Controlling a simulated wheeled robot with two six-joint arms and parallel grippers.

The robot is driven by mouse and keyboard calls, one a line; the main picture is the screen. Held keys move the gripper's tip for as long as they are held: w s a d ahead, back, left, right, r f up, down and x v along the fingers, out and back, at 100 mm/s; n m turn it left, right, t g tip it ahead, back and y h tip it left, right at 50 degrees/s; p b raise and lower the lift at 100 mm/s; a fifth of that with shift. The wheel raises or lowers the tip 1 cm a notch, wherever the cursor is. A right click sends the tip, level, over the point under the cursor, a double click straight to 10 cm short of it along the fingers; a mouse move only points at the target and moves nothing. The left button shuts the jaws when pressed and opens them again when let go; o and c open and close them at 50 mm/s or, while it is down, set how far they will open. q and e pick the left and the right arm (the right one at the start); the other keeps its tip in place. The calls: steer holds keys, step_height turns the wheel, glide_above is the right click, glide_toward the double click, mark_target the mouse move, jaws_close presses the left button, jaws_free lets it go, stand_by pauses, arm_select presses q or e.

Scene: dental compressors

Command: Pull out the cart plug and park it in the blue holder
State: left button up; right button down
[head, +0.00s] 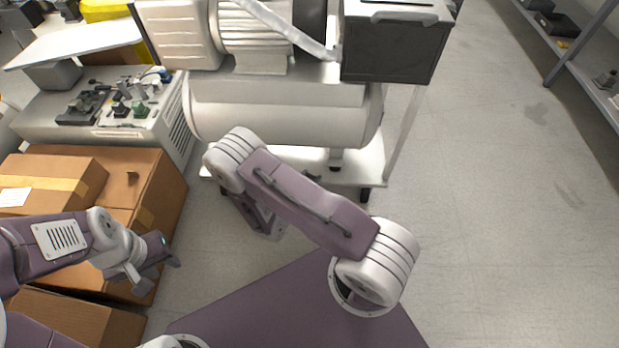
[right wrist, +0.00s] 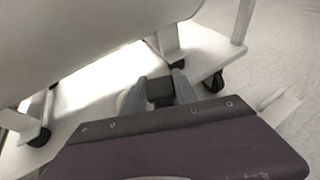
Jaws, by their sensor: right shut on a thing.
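A white cart (head: 350,165) carries a large pale tank (head: 285,112). In the right wrist view, my right gripper (right wrist: 160,88) is shut on a dark block-like piece that looks like the cart plug (right wrist: 160,93), close to the cart's lower shelf (right wrist: 205,62). In the head view my right arm hides this gripper and the plug. My left gripper (head: 160,274) is open and empty beside the cardboard boxes. A small blue item (head: 165,75) sits at the back of the grey cabinet top; I cannot tell whether it is the blue holder.
Cardboard boxes (head: 150,190) stand at the left, in front of the grey cabinet (head: 165,125) with several small parts on top. A dark box (head: 395,50) is on the cart's right. The floor (head: 490,200) at the right is clear up to a shelf rack (head: 590,65).

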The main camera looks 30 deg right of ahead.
stand_by(0.5)
steer(key=shift+f, duration=0.6)
steer(key=c, duration=1.3)
jaws_free()
steer(key=shift+o, duration=0.2)
steer(key=shift+p+v, duration=0.45)
steer(key=shift+v, duration=0.8)
steer(key=p+v, duration=0.3)
steer(key=v, duration=0.5)
steer(key=shift+a+p, duration=0.25)
steer(key=shift+p, duration=0.05)
steer(key=shift+s+d, duration=0.1)
steer(key=shift+s, duration=0.05)
